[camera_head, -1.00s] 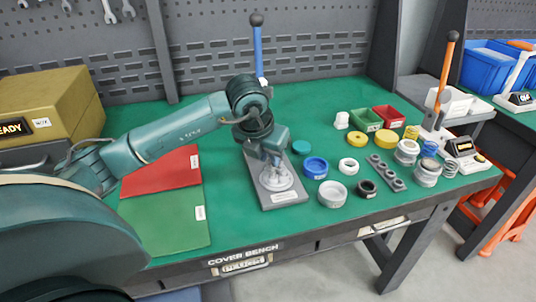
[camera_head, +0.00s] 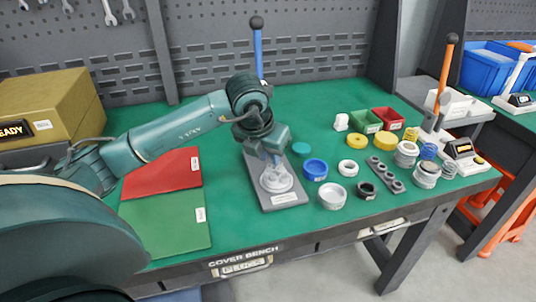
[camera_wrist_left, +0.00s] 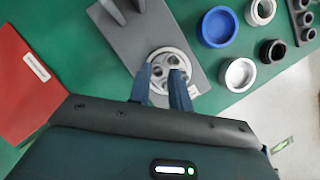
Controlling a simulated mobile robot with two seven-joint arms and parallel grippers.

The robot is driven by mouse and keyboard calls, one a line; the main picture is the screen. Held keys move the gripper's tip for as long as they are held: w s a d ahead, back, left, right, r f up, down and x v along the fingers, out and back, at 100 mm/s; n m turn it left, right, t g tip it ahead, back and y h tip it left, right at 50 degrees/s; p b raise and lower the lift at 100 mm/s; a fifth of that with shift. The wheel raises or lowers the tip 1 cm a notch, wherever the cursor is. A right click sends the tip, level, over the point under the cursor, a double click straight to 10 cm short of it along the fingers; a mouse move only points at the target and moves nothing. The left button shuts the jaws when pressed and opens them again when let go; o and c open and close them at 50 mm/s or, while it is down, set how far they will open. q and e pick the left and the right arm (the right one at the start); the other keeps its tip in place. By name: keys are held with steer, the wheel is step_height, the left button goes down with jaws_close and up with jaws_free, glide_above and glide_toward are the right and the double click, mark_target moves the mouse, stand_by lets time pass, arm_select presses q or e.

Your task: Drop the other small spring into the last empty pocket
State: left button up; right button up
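My left gripper (camera_head: 275,160) points down over a round pale-grey part (camera_head: 276,178) on the grey press base plate (camera_head: 291,199). In the left wrist view its two fingers (camera_wrist_left: 160,70) stand apart, one at each side of the round part (camera_wrist_left: 168,64) and overlapping it in the picture. The round part has several pockets with dark insides. I see no spring between the fingers. I cannot tell which pockets hold a spring. My right gripper is not in view.
Red (camera_head: 176,172) and green (camera_head: 165,224) mats lie left. The press's blue lever (camera_head: 259,55) rises behind.

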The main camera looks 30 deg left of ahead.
arm_select(q)
steer(key=shift+r+p, duration=0.7)
steer(key=shift+r, duration=0.6)
steer(key=shift+o, duration=0.3)
steer(key=o, duration=0.5)
steer(key=shift+r, duration=0.1)
steer(key=shift+r+p, duration=0.9)
steer(key=shift+r, duration=0.5)
